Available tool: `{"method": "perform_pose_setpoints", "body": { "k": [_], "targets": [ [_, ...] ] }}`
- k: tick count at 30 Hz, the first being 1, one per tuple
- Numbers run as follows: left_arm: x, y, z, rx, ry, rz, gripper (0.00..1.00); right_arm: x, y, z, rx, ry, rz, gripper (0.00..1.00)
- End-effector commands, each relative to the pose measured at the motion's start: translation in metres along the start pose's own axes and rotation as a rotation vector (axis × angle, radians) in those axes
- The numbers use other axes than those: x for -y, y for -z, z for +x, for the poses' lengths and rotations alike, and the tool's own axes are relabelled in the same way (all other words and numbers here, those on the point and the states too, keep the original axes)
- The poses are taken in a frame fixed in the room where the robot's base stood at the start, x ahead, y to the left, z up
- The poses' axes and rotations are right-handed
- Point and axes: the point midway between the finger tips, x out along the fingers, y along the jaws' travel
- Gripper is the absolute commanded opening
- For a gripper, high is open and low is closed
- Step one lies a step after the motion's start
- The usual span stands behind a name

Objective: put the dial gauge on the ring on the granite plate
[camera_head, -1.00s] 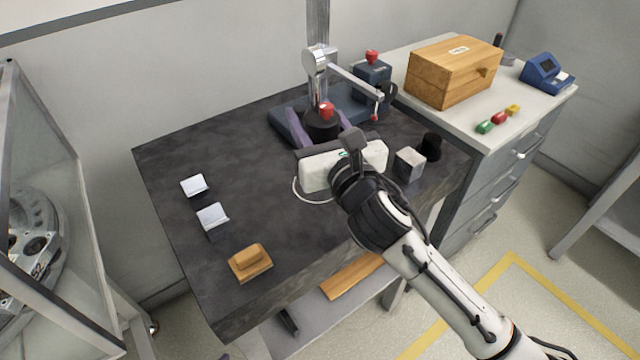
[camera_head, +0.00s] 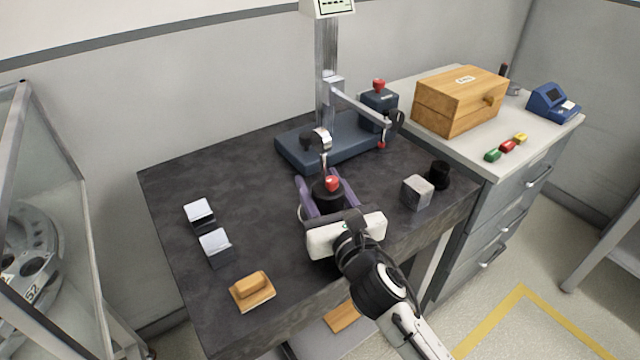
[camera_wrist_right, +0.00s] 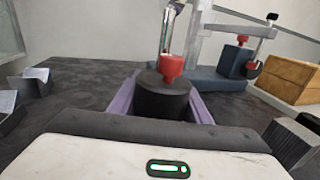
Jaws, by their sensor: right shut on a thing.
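The dial gauge (camera_head: 322,138) stands upright on a black round base with a red knob (camera_head: 331,183). My right gripper (camera_head: 327,190) is shut on that base, with a purple finger along each side. The base (camera_wrist_right: 163,98) also shows between the fingers in the right wrist view. The base is above or on the near-middle part of the dark granite plate (camera_head: 245,175); whether it touches is hidden. A thin white arc of the ring (camera_head: 299,213) shows left of the gripper; the rest is hidden behind the gripper and gauge base. My left gripper is out of view.
A blue-based column stand (camera_head: 295,150) with a side arm stands behind. Two metal blocks (camera_head: 215,246) and a wooden block (camera_head: 253,288) lie left. A grey cube (camera_head: 416,191) and black cylinder (camera_head: 439,174) stand right. A wooden box (camera_head: 450,105) is on the cabinet.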

Motion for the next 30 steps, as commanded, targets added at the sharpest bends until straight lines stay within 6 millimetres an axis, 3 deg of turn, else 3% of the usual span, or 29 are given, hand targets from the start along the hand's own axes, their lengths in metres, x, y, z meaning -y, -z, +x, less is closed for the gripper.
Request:
{"method": "perform_pose_setpoints", "body": {
  "k": [4, 5, 7, 21, 30],
  "targets": [
    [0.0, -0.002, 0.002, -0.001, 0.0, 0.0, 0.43, 0.0, 0.003, 0.0, 0.004, -0.001, -0.001, 0.01],
    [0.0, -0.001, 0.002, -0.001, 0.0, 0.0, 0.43, 0.0, 0.004, 0.0, 0.0, 0.0, -0.001, 0.49],
    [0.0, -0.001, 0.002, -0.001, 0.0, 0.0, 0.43, 0.0, 0.004, 0.0, 0.0, 0.0, -0.001, 0.6],
    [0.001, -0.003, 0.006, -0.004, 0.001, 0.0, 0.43, 0.0, 0.006, -0.003, -0.001, 0.001, 0.002, 0.62],
    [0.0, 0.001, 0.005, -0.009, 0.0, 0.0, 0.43, -0.003, 0.012, -0.065, -0.003, -0.001, -0.003, 0.62]
  ]
}}
